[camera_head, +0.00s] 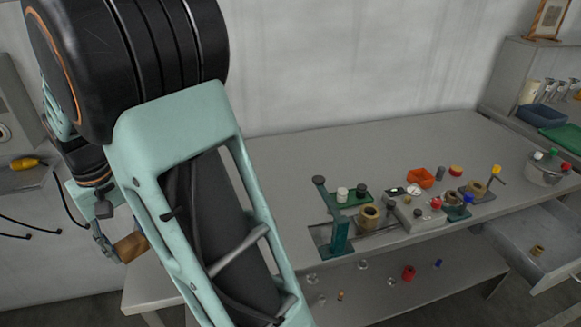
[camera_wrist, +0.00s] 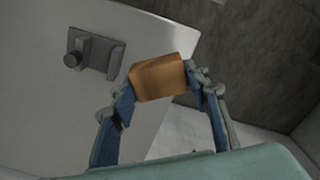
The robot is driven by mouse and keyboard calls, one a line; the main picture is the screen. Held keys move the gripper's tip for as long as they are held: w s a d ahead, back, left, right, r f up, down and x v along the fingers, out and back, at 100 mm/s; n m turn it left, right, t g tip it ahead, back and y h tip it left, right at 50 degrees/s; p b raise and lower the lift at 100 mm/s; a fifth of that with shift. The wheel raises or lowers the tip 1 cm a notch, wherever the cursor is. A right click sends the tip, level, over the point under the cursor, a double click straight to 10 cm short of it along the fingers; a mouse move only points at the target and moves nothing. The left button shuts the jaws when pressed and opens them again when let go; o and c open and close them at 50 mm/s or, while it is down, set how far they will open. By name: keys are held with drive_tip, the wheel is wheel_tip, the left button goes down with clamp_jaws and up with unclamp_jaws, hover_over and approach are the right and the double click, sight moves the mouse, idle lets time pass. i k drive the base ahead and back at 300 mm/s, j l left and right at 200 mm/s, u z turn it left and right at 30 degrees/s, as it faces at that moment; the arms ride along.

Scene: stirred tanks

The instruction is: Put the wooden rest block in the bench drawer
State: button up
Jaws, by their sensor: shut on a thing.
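The wooden rest block (camera_wrist: 158,78) is a brown block between the fingertips of my gripper (camera_wrist: 160,84) in the wrist view, held at both ends. In the head view the block (camera_head: 131,246) shows at the left, partly hidden by my arm, with my gripper (camera_head: 112,248) shut on it near the bench's left end. Part of the drawer is cut off by the picture's right edge.
A steel pot (camera_head: 546,169) stands at the right end. A lower shelf (camera_head: 440,290) carries small items. The bench's left back is clear.

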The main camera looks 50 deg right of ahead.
sight(524, 235)
drive_tip(key=k, duration=0.65)
drive_tip(key=k+z, duration=0.4)
drive_tip(key=z, duration=1.25)
drive_tip(key=i+l+z, duration=0.15)
drive_tip(key=z, duration=0.25)
drive_tip(key=i+l+z, duration=0.15)
drive_tip(key=z, duration=0.2)
drive_tip(key=i+l, duration=0.15)
drive_tip(key=i, duration=0.25)
drive_tip(key=i+l, duration=0.2)
drive_tip(key=i, duration=0.2)
drive_tip(key=i+l, duration=0.15)
drive_tip(key=i, duration=0.2)
